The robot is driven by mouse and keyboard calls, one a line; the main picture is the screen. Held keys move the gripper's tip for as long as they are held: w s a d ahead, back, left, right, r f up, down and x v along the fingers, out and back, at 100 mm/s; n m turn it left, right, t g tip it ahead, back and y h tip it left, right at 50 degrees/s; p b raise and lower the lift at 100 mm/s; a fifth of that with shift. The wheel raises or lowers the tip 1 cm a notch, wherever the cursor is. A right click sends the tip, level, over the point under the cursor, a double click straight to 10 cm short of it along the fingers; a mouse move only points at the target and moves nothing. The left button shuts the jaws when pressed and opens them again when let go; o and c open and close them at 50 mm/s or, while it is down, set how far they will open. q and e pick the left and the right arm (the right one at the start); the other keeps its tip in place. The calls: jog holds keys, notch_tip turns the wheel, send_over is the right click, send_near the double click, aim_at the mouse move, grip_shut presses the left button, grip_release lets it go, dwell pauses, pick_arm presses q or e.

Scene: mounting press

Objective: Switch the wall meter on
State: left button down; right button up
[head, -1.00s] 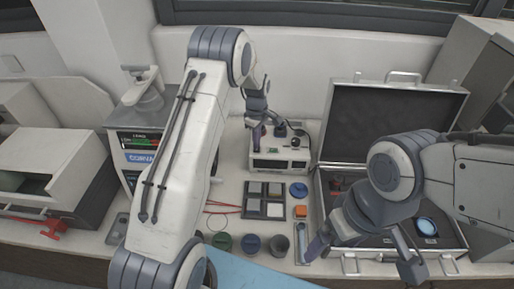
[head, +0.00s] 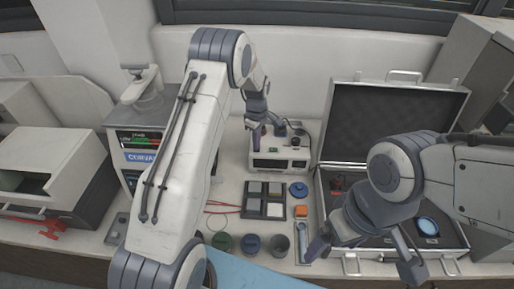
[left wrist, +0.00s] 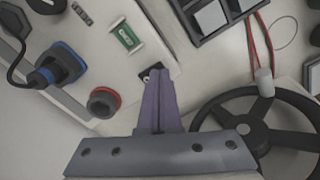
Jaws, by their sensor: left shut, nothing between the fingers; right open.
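The meter is most likely the white box (head: 280,157) at the back of the bench, but I cannot be sure. Its top panel also shows in the left wrist view (left wrist: 88,22), with a green display (left wrist: 126,37), a blue-ringed socket with a black plug (left wrist: 55,68), a red-ringed black knob or socket (left wrist: 103,102) and a small black switch (left wrist: 149,72). My left gripper (head: 257,140) is shut and empty over the box; in the wrist view its fingertips (left wrist: 157,78) overlap the switch. Contact is unclear. My right gripper (head: 362,262) is open, in front of the open case.
An open black-lined case (head: 392,125) stands at the right. A tray with square compartments (head: 264,199), a blue round lid (head: 298,189), an orange block (head: 301,211) and several cups (head: 252,243) lie in front of the box. A black spoked wheel (left wrist: 262,137) is near my left gripper.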

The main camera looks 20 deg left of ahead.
pick_arm(q)
jog(key=shift+f+b, duration=0.35)
jog(key=shift+f, duration=0.2)
jog(key=shift+r, duration=0.2)
jog(key=shift+r+p, duration=2.45)
jog(key=shift+r, duration=0.95)
